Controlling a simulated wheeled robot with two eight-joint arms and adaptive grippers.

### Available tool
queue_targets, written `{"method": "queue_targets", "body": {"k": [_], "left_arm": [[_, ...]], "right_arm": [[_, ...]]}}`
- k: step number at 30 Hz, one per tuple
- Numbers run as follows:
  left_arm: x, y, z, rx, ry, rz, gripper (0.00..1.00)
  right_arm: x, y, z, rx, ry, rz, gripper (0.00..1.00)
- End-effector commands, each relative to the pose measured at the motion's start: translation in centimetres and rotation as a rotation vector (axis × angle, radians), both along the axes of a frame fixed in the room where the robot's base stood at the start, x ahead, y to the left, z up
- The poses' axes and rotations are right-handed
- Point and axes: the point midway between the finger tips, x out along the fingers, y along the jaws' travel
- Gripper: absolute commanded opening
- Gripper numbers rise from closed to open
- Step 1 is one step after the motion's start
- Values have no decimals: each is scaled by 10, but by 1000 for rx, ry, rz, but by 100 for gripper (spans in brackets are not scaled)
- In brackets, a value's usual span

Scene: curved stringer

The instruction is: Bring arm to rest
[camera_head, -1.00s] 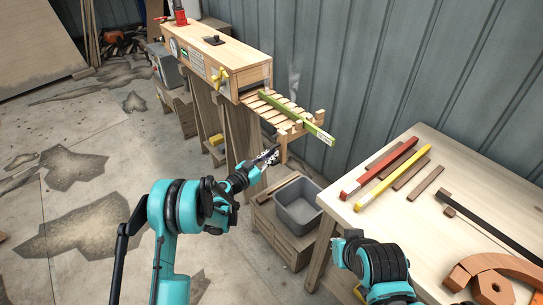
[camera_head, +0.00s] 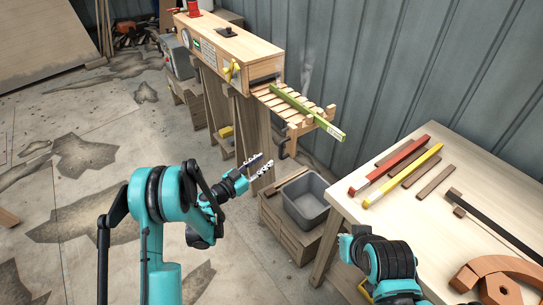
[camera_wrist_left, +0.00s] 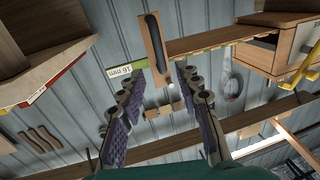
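My left gripper (camera_head: 262,166) hangs in the air in front of the wooden machine, left of and above the grey bin. Its two purple-padded fingers stand apart with nothing between them, as the left wrist view (camera_wrist_left: 160,105) also shows. My right arm (camera_head: 382,262) is folded at the table's near left edge; its gripper fingers do not show. A green strip (camera_head: 306,110) lies on the slatted outfeed rack (camera_head: 272,100), its end sticking out past the rack. Its end, marked 16 mm, also shows in the left wrist view (camera_wrist_left: 122,70), beyond the fingers.
The wooden machine (camera_head: 235,50) stands against the grey wall. The grey bin (camera_head: 306,200) sits on a wooden crate below the rack. The table (camera_head: 400,215) holds a red strip (camera_head: 390,165), a yellow strip (camera_head: 402,177), brown strips and curved wooden pieces. The floor at left is open.

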Motion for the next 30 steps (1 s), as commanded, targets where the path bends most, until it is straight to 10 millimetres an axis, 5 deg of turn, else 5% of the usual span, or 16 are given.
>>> {"method": "queue_targets", "body": {"k": [22,30], "left_arm": [[-13,11,3,2,8,-2,34],[-35,2,46,69,195,-10,34]], "right_arm": [[0,0,0,0,0,0,0],[0,0,0,0,0,0,0]]}}
